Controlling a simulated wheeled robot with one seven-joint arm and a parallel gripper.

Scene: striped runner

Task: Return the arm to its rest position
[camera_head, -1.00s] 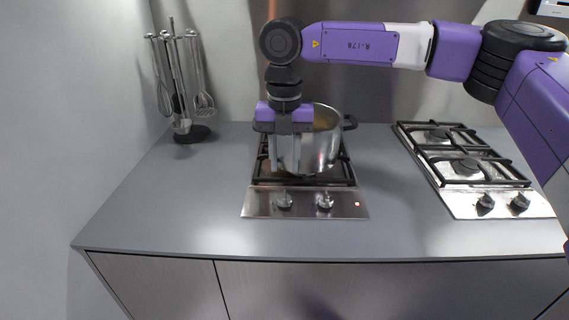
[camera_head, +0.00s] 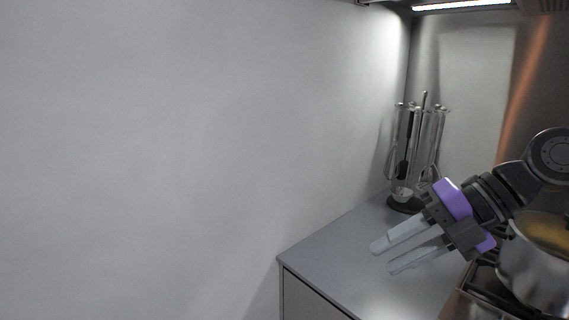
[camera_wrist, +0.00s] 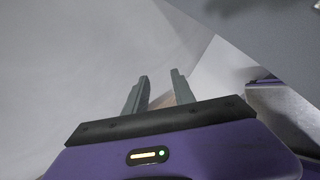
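My gripper (camera_head: 382,259) is at the right of the head view, over the left part of the grey counter (camera_head: 345,256). Its two grey fingers point left and slightly down, with a gap between them and nothing held. In the wrist view the fingers (camera_wrist: 159,85) also stand apart and empty. My arm reaches in from the right edge, past a steel pot (camera_head: 534,272).
The pot stands on the left hob (camera_head: 490,282), cut off by the picture's right edge. A utensil stand (camera_head: 405,203) with hanging tools is close behind my gripper. A plain wall (camera_head: 180,160) fills the left. The counter's left end is bare.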

